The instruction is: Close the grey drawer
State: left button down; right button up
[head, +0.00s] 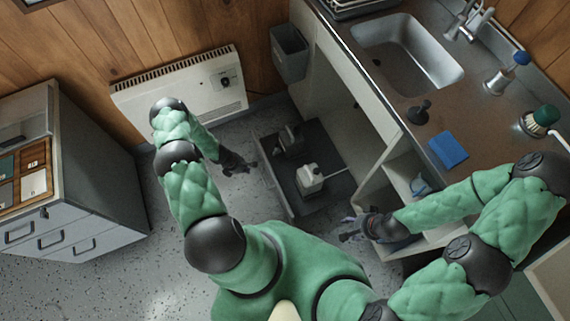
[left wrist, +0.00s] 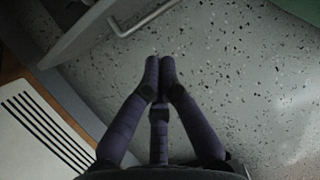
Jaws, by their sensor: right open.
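The grey drawer (head: 270,175) is pulled out low from the cabinet under the counter. A white bottle (head: 311,179) and a dark item (head: 289,140) stand inside it. In the left wrist view the drawer front (left wrist: 90,32) and its bar handle (left wrist: 147,20) show at the top left. My left gripper (head: 250,168) is low over the floor, just left of the drawer front; its fingertips (left wrist: 160,64) are together, empty, and apart from the handle. My right gripper (head: 347,233) is open and empty, right of the drawer's near end, by the open shelf.
A white heater (head: 185,85) is on the back wall, with a grey bin (head: 290,52) beside it. A grey cabinet (head: 90,190) stands at left. Speckled floor is clear left of the drawer.

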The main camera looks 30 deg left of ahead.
pick_arm(q)
jog(key=w+a+n, duration=0.1)
jog(key=b, duration=0.7)
send_over(261, 173)
notch_tip(261, 173, down, 10)
jog(key=shift+s+f, duration=0.1)
jog(key=shift+w+d, duration=0.4)
jog(key=shift+w, duration=0.1)
pick_arm(e)
notch_tip(261, 173, down, 7)
jog(key=d, duration=0.1)
jog(key=shift+w+r, duration=0.15)
jog(key=shift+r, duration=0.05)
jog(key=shift+r, duration=0.1)
